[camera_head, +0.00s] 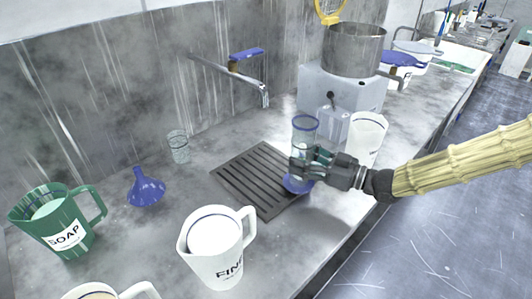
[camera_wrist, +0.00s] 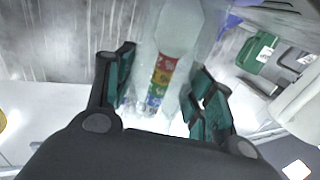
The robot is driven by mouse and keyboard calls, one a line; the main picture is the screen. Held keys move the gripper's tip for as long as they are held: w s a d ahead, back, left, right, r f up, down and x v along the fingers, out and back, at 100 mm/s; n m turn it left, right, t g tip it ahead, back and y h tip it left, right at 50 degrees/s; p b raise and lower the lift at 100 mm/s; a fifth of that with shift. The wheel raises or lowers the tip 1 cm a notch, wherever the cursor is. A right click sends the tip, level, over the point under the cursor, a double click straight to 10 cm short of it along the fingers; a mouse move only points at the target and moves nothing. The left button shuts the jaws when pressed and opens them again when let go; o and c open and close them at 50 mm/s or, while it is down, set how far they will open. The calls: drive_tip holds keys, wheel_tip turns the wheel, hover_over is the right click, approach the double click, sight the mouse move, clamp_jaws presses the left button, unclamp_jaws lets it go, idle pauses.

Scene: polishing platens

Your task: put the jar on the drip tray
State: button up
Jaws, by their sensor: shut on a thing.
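My gripper (camera_head: 318,166) is shut around a tall clear jar (camera_head: 305,128) with a blue rim and a blue foot. The jar looks upright in the head view. Its middle is hidden by my fingers. In the wrist view the jar (camera_wrist: 178,35) stands between my two green-padded fingers, with a strip of coloured squares on it. The dark slatted drip tray (camera_head: 240,176) lies on the counter. The jar's foot overlaps the tray's right edge in the head view; I cannot tell whether it touches the tray.
A white pitcher (camera_head: 366,138) and a grey machine with a metal bowl (camera_head: 352,52) stand close behind the jar. A white "FINE" jug (camera_head: 214,246) is in front of the tray. A small glass (camera_head: 179,147), blue funnel (camera_head: 146,188) and green soap jug (camera_head: 60,225) are left. A tap (camera_head: 235,78) reaches over behind.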

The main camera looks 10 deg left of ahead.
drive_tip(key=x, duration=0.4)
drive_tip(key=p+x, duration=0.1)
drive_tip(key=x, duration=0.2)
drive_tip(key=f+p+x, duration=0.1)
drive_tip(key=x, duration=0.3)
drive_tip(key=shift+w+a, duration=0.1)
drive_tip(key=shift+a, duration=0.2)
drive_tip(key=shift+d+f, duration=0.15)
drive_tip(key=shift+f, duration=0.1)
drive_tip(key=shift+f, duration=0.15)
drive_tip(key=o, duration=1.6)
